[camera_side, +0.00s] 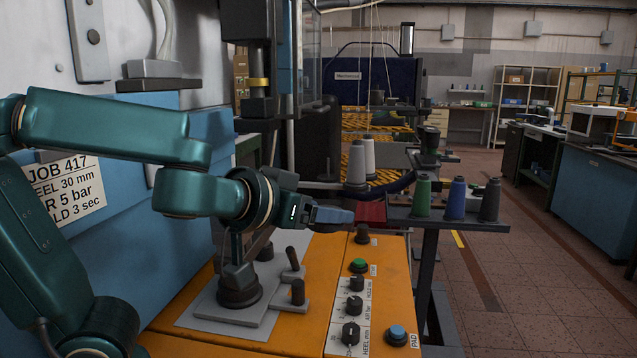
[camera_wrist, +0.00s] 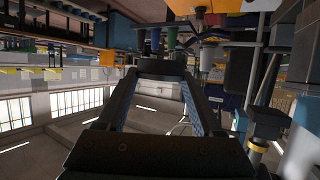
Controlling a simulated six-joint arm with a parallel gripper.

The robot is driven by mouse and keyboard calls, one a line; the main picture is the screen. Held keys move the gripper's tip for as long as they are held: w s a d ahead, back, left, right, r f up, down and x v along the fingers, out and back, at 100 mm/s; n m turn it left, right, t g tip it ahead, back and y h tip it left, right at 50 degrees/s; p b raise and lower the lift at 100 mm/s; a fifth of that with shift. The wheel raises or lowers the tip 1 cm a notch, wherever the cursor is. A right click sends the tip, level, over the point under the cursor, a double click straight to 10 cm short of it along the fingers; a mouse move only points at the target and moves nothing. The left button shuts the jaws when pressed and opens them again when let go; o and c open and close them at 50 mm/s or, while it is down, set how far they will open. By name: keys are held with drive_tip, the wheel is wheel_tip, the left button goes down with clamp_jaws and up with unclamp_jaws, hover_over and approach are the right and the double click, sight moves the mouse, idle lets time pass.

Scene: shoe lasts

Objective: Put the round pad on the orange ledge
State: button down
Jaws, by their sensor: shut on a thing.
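My gripper (camera_side: 345,216) is at the end of my arm, over the far edge of the orange ledge (camera_side: 388,262), near a dark red thing (camera_side: 371,212). In the wrist view my gripper (camera_wrist: 163,72) has its two fingers well apart, with a dark grey piece (camera_wrist: 162,68) spanning the gap at their tips. The gripper is shut on this piece, which seems to be the round pad seen edge-on; its round outline is not clear. In the side view the held piece cannot be made out clearly. The ledge lies below the gripper.
A dark shelf with green (camera_side: 422,196), blue (camera_side: 455,199) and dark spools stands right of the gripper. Knobs (camera_side: 352,333), a green button (camera_side: 358,266) and a blue button (camera_side: 397,334) rise from the ledge. A grey plate (camera_side: 213,318) with dark fittings lies left.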

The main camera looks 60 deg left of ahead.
sight(342, 228)
drive_tip(key=a+f, duration=0.1)
drive_tip(key=a+f+m+h, duration=0.1)
drive_tip(key=shift+s+f, duration=0.2)
drive_tip(key=shift+f, duration=0.2)
drive_tip(key=shift+w+d+f+m+h, duration=0.1)
drive_tip(key=shift+d+f+m+h, duration=0.2)
drive_tip(key=shift+h, duration=0.2)
drive_tip(key=w+h, duration=0.1)
drive_tip(key=w+d+m+h, duration=0.1)
drive_tip(key=w+d+m, duration=0.1)
drive_tip(key=shift+w+t+h, duration=0.3)
drive_tip(key=shift+w+h, duration=0.1)
drive_tip(key=w+a+f+m+g+h, duration=0.1)
drive_tip(key=w+a+f+m+h, duration=0.1)
drive_tip(key=w+f, duration=0.45)
drive_tip(key=w+a+f+m+h, duration=0.2)
drive_tip(key=w+f, duration=0.1)
drive_tip(key=w, duration=0.7)
drive_tip(key=f, duration=1)
drive_tip(key=shift+d+f, duration=0.2)
drive_tip(key=shift+f, duration=0.25)
